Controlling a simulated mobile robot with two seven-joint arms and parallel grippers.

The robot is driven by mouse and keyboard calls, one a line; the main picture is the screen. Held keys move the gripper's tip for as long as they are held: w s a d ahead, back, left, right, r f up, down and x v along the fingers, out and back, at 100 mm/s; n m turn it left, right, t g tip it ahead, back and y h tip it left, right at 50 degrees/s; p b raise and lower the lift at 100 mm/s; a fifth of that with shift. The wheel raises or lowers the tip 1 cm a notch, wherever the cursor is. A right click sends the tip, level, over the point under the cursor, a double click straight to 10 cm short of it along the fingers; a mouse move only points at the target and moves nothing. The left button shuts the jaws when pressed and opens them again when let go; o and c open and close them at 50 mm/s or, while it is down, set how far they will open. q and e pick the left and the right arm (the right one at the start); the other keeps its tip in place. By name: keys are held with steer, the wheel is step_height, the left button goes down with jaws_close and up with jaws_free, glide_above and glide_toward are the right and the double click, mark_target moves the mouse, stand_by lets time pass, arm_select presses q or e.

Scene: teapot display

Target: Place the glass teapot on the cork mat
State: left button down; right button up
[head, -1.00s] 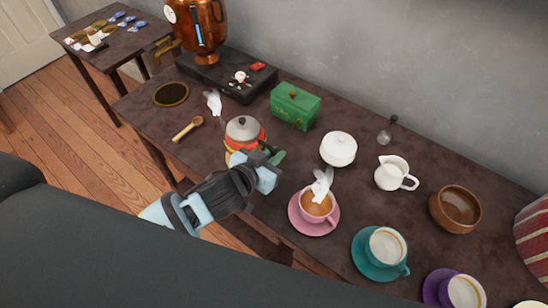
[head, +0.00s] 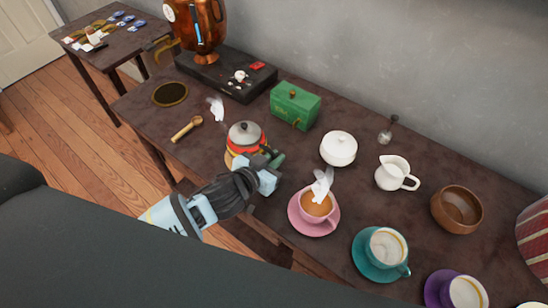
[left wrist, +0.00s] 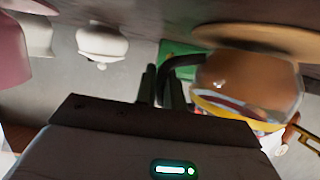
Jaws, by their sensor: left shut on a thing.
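The glass teapot (head: 245,140), with a grey lid and a red and yellow band, is at the table's front edge side, left of the pink cup. A tan round disc, which looks like the cork mat (head: 230,161), shows under its front left side. In the left wrist view the teapot (left wrist: 250,85) appears upside down, with the tan mat (left wrist: 268,38) next to its base. I cannot tell whether base and mat touch. My left gripper (head: 272,160) is shut on the teapot's dark handle (left wrist: 178,64); its fingers partly hide the teapot. My right gripper is not in view.
A pink cup and saucer (head: 300,222) stand close right of my gripper. A green box (head: 295,105) and white lidded bowl (head: 338,148) are behind. A wooden scoop (head: 186,129) and dark round plate (head: 170,94) lie left. A copper urn (head: 203,35) stands at the back left.

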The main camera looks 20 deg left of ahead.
arm_select(q)
steer(key=c, duration=1.5)
jaws_free()
steer(key=shift+f, duration=0.15)
steer(key=shift+s+r, duration=0.2)
steer(key=shift+r, duration=0.05)
steer(key=v, duration=1.1)
steer(key=shift+s+a, duration=0.15)
steer(key=shift+s, duration=0.1)
steer(key=s+a+f+n+g+y, duration=0.1)
steer(key=s+f+g, duration=0.1)
steer(key=s+f, duration=0.7)
steer(key=s+a+f+n+g+y, duration=0.1)
steer(key=s+a+f+g, duration=0.1)
steer(key=s+f, duration=0.8)
steer(key=s+g, duration=0.1)
steer(key=s, duration=0.7)
steer(key=shift+f+g+y, duration=0.3)
steer(key=shift+f, duration=0.05)
